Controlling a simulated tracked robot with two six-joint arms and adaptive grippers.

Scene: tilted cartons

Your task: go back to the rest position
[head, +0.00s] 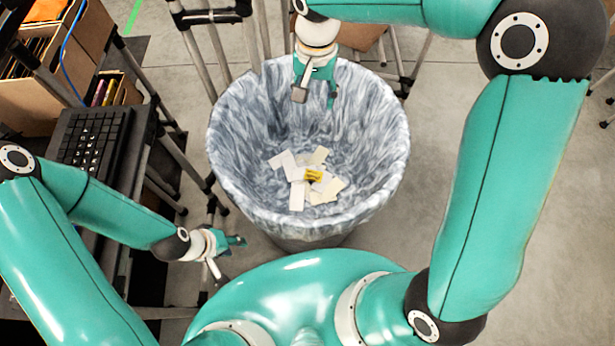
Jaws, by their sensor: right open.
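My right gripper (316,97) reaches in from the top right and hangs over the far inner side of a round bin (235,120). Its fingers are apart and nothing shows between them. My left gripper (232,259) is low on the left, beside the bin's near left rim and outside it. Its two fingers look spread, with nothing between them. Both arms are bent, and the right one arches high across the right of the view.
The bin has a marbled grey-white lining and holds several pale flat pieces (297,195) and a yellow item (313,175). A keyboard (92,137) and cartons (32,100) stand on the left. Metal frame legs (205,45) rise behind the bin. Bare floor (430,130) lies right of it.

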